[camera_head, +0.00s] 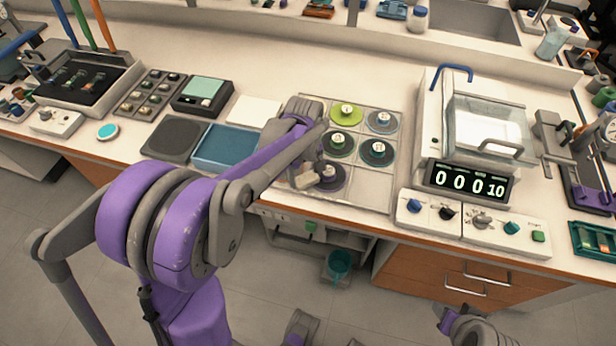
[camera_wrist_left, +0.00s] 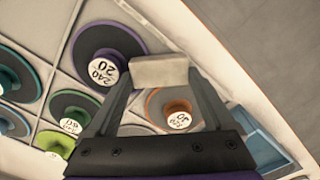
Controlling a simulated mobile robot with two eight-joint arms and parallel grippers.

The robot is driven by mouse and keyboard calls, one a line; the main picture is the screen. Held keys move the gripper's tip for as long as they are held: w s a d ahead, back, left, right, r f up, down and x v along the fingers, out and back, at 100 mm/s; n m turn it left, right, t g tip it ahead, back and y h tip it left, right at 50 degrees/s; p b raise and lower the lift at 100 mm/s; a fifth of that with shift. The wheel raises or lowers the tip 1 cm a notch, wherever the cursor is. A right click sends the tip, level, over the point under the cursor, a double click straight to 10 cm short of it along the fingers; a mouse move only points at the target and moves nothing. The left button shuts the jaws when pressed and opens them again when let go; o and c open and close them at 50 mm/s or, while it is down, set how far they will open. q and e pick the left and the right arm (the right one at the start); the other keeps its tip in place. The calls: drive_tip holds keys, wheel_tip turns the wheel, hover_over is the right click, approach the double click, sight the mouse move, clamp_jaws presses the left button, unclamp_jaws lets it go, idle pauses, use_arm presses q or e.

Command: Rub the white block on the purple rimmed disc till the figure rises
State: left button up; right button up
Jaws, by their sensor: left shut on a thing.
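The purple rimmed disc (camera_head: 328,177) is dark, with a purple edge and a knob with a white label, at the front of the pale disc tray (camera_head: 370,190). In the left wrist view the disc (camera_wrist_left: 122,42) shows at upper left. My left gripper (camera_head: 308,176) is shut on the white block (camera_head: 306,182), at the disc's left side. The block also shows across the fingertips in the left wrist view (camera_wrist_left: 160,71). I cannot tell whether it touches the disc. The display (camera_head: 468,184) reads 00010. Part of my right arm shows at the bottom right; its fingers are unclear.
Several other discs share the tray, among them a lime one (camera_head: 346,113) and an orange rimmed one (camera_wrist_left: 155,107) near my gripper. A blue tray (camera_head: 228,147) lies to the left. A clear-lidded machine (camera_head: 487,125) and a knobbed control box (camera_head: 470,218) stand to the right.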

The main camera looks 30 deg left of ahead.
use_arm(q)
drive_tip(key=shift+w+a, duration=0.2)
drive_tip(key=shift+a, duration=0.1)
drive_tip(key=shift+s+d, duration=0.45)
drive_tip(key=shift+d, duration=0.25)
drive_tip(key=shift+s+d, duration=0.4)
drive_tip(key=shift+d, duration=0.25)
drive_tip(key=shift+w+a, duration=0.45)
drive_tip(key=shift+a, duration=0.25)
drive_tip(key=shift+w+a, duration=0.4)
drive_tip(key=shift+a, duration=0.25)
drive_tip(key=shift+s+d, duration=0.45)
drive_tip(key=shift+d, duration=0.25)
drive_tip(key=shift+s+d, duration=0.4)
drive_tip(key=shift+d, duration=0.25)
drive_tip(key=shift+w+a, duration=0.45)
drive_tip(key=shift+a, duration=0.25)
drive_tip(key=shift+w+a, duration=0.4)
drive_tip(key=shift+a, duration=0.25)
wheel_tip(320, 180, up, 9)
drive_tip(key=p, duration=0.5)
